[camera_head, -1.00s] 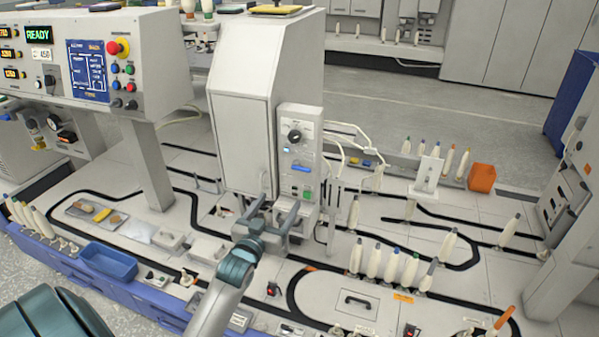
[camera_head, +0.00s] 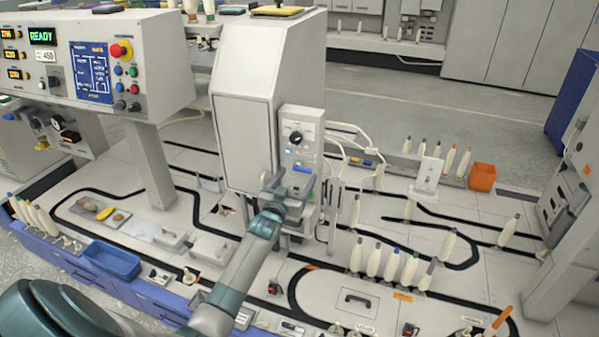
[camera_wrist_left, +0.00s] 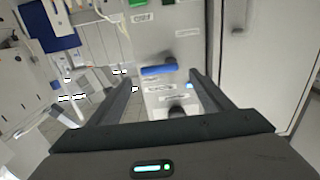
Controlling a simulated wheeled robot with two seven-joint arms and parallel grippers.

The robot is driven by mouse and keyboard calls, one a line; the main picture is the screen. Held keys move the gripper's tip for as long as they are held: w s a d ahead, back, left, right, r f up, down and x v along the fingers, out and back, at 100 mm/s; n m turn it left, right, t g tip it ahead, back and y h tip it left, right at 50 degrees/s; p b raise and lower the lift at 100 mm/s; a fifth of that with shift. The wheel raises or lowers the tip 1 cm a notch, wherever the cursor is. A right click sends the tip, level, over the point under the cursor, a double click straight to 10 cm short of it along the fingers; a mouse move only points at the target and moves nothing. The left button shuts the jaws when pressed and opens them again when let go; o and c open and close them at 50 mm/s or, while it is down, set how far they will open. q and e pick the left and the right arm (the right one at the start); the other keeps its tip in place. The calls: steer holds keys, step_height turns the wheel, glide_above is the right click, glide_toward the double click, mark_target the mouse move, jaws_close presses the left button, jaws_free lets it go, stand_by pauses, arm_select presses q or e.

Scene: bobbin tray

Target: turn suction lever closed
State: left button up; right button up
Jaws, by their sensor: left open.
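A blue lever handle (camera_wrist_left: 158,70) lies level across the face of the light grey control panel (camera_head: 299,125). I take it as the suction lever; the labels around it are too blurred to read. My left gripper (camera_head: 293,182) is in front of the lower panel. In the wrist view its two fingers (camera_wrist_left: 165,80) are spread wide, with the lever showing between and beyond their tips. Nothing is held, and I cannot tell whether a finger touches the lever. My right gripper is not in view.
A tall grey cabinet (camera_head: 245,95) stands beside the panel. Pale hoses (camera_head: 352,148) hang on its right. Several bobbins (camera_head: 390,265) stand on the table below right.

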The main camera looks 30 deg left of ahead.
mark_target(302, 169)
arm_select(q)
steer(key=x, duration=0.2)
steer(key=shift+w, duration=0.35)
steer(key=shift+w+a, duration=0.1)
steer(key=shift+w, duration=0.15)
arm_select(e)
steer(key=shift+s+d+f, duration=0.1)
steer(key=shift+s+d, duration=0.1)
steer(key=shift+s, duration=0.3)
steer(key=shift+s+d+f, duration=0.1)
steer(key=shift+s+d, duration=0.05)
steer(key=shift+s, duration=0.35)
arm_select(q)
steer(key=c, duration=0.9)
steer(key=shift+c, duration=0.7)
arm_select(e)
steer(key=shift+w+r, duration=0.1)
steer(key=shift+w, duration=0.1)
